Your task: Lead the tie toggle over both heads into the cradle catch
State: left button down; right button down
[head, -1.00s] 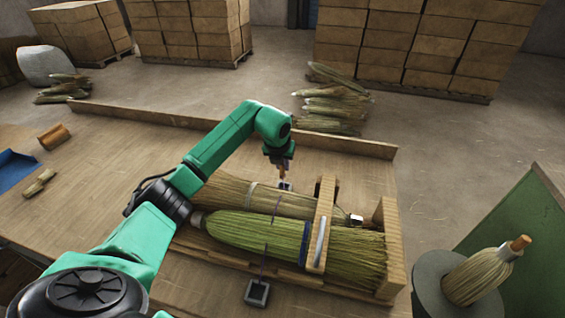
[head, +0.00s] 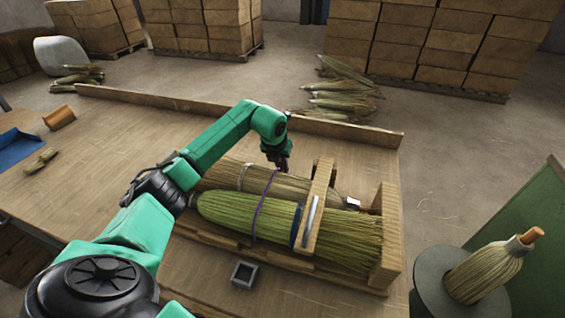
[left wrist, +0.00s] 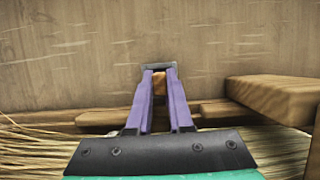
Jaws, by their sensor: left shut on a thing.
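Two broom heads lie side by side in a wooden cradle: a green one (head: 225,213) in front and a straw-coloured one (head: 222,174) behind. A purple cord (head: 259,210) arches over the green head and runs back toward my left gripper (head: 282,168), low behind the straw head. In the left wrist view, the gripper (left wrist: 159,82) is shut on a small orange-brown piece, apparently the tie toggle (left wrist: 159,86). A grey bar (left wrist: 159,66) shows at the fingertips; I cannot tell if it is the catch. My right gripper is not in view.
A dark square socket (head: 244,274) sits on the bench in front of the cradle. A wooden crosspiece (head: 319,205) spans the heads to the gripper's right. A low ledge (head: 215,113) runs along the bench's back. A short broom (head: 488,270) stands at lower right.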

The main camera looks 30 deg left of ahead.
pick_arm(q)
jog(key=c, duration=0.7)
grip_release()
jog(key=shift+a, duration=0.1)
jog(key=shift+c, duration=0.2)
jog(key=b+v, duration=0.1)
jog(key=v, duration=1.3)
jog(key=shift+r+b, duration=0.25)
jog(key=shift+b, duration=0.15)
jog(key=shift+s+f, duration=0.15)
